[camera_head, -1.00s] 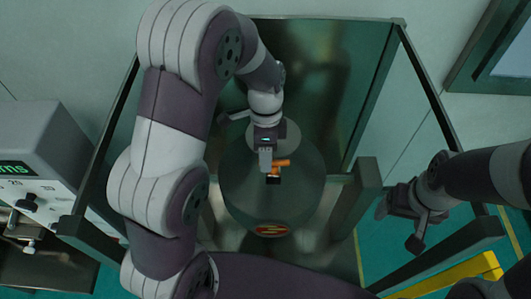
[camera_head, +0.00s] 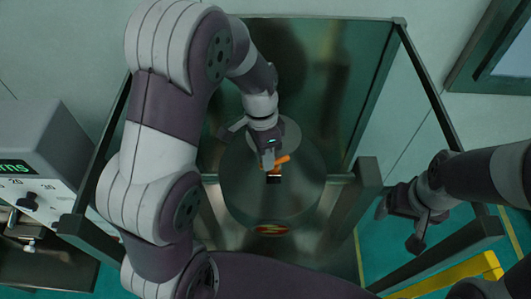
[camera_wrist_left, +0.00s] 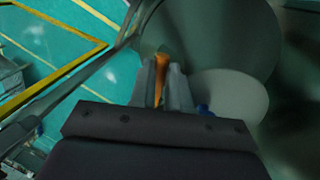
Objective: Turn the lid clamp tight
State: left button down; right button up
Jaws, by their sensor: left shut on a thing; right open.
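The lid clamp shows as an orange handle (camera_head: 282,160) with a dark part below it, on the round grey-green sieve lid (camera_head: 290,195). My left gripper (camera_head: 268,162) reaches down from above and is shut on the orange handle. In the left wrist view the handle (camera_wrist_left: 161,68) stands between the two fingers of the left gripper (camera_wrist_left: 161,85); its lower part is hidden. My right gripper (camera_head: 405,215) is open and empty, off to the right, away from the sieve.
A dark frame (camera_head: 368,195) with posts and a back panel surrounds the sieve. A control box with a green display (camera_head: 20,170) stands at the left. A yellow bar (camera_head: 460,270) lies at the lower right. A pale round disc (camera_wrist_left: 235,100) is beside the lid.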

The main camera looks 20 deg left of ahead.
pick_arm(q)
jog(key=n, duration=0.3)
jog(key=shift+s+d+n+t+h, duration=0.15)
jog(key=shift+s+n+t+h, duration=0.15)
jog(key=shift+n, duration=0.1)
jog(key=n, duration=0.3)
jog(key=shift+s+d+n+t, duration=0.2)
jog(key=shift+d+n+t, duration=0.05)
jog(key=shift+n+t, duration=0.05)
jog(key=n, duration=0.3)
jog(key=shift+s+d+r+t+p, duration=0.1)
jog(key=shift+d+t+p, duration=0.2)
jog(key=shift+p, duration=0.05)
jog(key=shift+d+n+t+p, duration=0.15)
jog(key=shift+n+p, duration=0.05)
jog(key=shift+n, duration=0.6)
jog(key=shift+d+n+t+p, duration=0.1)
jog(key=shift+n+t+p, duration=0.1)
jog(key=shift+n, duration=0.6)
jog(key=c, duration=1.1)
grip_release()
